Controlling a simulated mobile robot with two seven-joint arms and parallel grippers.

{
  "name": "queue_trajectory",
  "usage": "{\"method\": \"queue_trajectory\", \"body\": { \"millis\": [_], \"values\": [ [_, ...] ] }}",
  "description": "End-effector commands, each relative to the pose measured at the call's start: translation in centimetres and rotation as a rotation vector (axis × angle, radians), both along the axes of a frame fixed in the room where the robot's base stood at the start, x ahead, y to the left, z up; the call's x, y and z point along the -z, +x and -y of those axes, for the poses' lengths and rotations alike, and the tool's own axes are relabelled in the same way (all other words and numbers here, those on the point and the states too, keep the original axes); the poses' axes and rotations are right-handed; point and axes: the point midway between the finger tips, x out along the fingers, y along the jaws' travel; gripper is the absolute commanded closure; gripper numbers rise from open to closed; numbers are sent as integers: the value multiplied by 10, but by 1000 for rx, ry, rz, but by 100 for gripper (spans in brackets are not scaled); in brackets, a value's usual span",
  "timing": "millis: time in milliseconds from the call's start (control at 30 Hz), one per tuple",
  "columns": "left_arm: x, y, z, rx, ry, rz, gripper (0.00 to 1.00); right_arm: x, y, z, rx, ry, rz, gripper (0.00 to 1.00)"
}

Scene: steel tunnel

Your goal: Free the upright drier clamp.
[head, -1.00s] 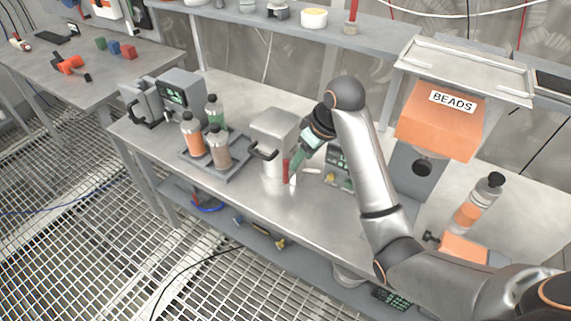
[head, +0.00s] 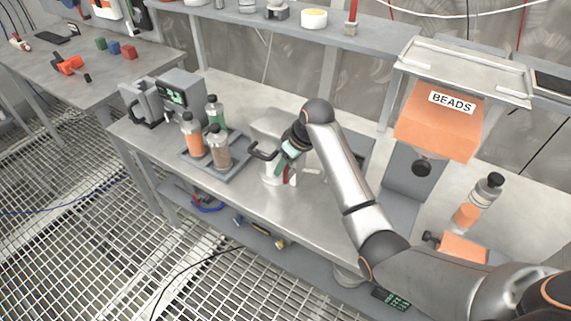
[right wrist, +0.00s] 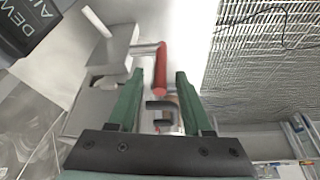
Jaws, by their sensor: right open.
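The clamp shows as a red handle (right wrist: 161,70) on a metal rod beside a pale block (right wrist: 108,50) in the right wrist view. A dark bracket (right wrist: 160,108) sits close to it. In the head view the red handle (head: 286,177) stands at the front of the pale drier (head: 268,133), partly hidden by my gripper. My right gripper (right wrist: 160,74) is open, with its green fingers on either side of the red handle; I cannot tell whether they touch it. It also shows in the head view (head: 284,166). My left gripper is not in view.
A tray (head: 240,165) with several bottles stands left of the drier. An orange BEADS hopper (head: 438,120) and a bottle (head: 478,200) are at the right. A dark lettered unit (right wrist: 28,28) shows in the wrist view. The bench front (head: 300,215) is clear.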

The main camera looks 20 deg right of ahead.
Motion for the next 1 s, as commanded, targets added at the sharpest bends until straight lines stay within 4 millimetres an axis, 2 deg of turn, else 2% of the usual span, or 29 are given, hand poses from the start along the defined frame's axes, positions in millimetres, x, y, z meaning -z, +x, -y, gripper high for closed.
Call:
{"method": "queue_trajectory", "body": {
  "millis": [133, 400, 833, 1000],
  "values": [
    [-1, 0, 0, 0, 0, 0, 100, 7, 2, -1, -1, -1, -1, 50],
    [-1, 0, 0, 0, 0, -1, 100, 7, 3, -1, -1, -1, 1, 52],
    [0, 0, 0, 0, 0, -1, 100, 7, 2, -1, 0, -1, 0, 100],
    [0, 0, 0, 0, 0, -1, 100, 7, 2, -1, 0, -1, 0, 100]
  ]
}}
